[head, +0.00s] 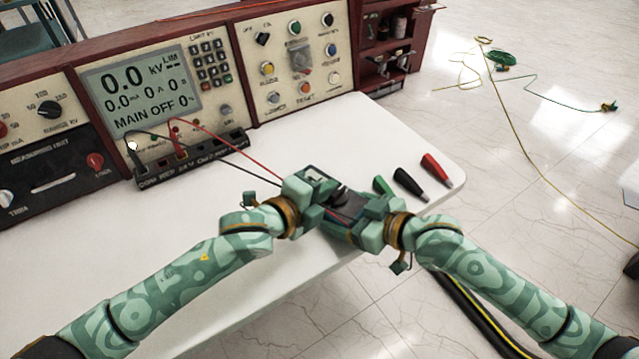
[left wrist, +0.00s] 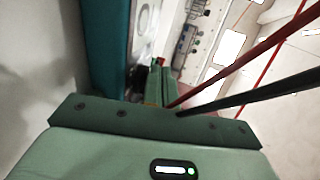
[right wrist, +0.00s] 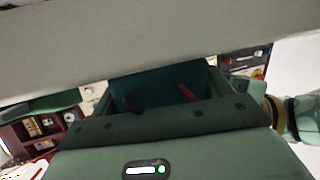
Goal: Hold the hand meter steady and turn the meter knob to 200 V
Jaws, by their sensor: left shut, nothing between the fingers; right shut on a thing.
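The hand meter (head: 346,207), a dark teal and black device, is at the front edge of the white table, mostly covered by my two grippers. My right gripper (head: 358,222) is shut on the meter from the right. In the right wrist view the meter's teal body (right wrist: 165,88) sits between its fingers. My left gripper (head: 325,190) is shut and empty at the meter's upper left. In the left wrist view its closed fingers (left wrist: 156,85) are beside a teal slab that looks like the meter. The knob and its setting cannot be made out.
A red and a black lead (head: 240,155) run from the console (head: 150,90) toward the meter; they cross close to my left gripper. Red, black and green cone-shaped pieces (head: 410,183) lie on the table (head: 250,200) to the right. The table's left part is clear.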

